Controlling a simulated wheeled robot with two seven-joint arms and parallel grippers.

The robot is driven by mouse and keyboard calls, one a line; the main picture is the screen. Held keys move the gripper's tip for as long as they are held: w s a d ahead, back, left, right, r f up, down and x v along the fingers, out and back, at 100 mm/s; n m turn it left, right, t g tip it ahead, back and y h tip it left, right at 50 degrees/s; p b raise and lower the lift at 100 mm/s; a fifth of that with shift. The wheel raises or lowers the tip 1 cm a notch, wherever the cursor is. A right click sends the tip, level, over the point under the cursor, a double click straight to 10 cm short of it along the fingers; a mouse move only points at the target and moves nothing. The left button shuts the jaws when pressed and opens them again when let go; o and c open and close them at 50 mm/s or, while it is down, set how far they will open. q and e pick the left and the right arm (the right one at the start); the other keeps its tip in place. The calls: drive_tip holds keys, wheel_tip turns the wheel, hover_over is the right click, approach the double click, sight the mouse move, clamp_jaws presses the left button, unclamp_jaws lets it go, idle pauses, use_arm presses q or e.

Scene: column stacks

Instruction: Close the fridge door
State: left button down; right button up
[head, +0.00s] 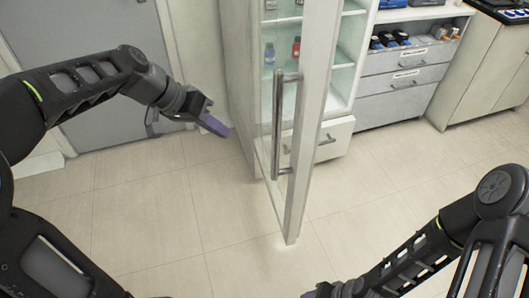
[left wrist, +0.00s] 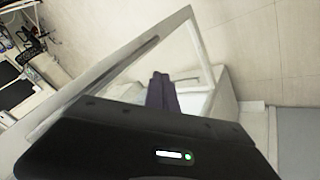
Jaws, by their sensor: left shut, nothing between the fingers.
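The fridge (head: 238,62) stands at the back centre, with its glass door (head: 301,150) swung open toward me. The door carries a long vertical metal handle (head: 277,125). My left gripper (head: 216,126) is shut and empty, to the left of the door and apart from it. In the left wrist view, its purple fingers (left wrist: 160,92) show in front of the door's pale frame (left wrist: 200,50). My right gripper (head: 322,291) is only partly in view at the bottom edge, and its jaws cannot be made out.
Small bottles (head: 296,47) stand on the fridge shelves, above a white drawer (head: 335,140). A grey drawer unit (head: 400,85) and a counter (head: 480,65) stand to the right. A grey door (head: 100,30) is behind my left arm. The tiled floor (head: 150,220) is clear around the fridge door.

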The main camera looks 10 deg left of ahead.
use_arm(q)
drive_tip(key=shift+s, duration=0.1)
drive_tip(key=w+d+f+p, duration=0.2)
drive_tip(key=w+d+f, duration=0.1)
drive_tip(key=d+f, duration=0.5)
drive_tip(key=shift+d+p, duration=0.3)
drive_tip(key=shift+d, duration=0.15)
drive_tip(key=shift+w+d, duration=0.1)
drive_tip(key=shift+d, duration=0.05)
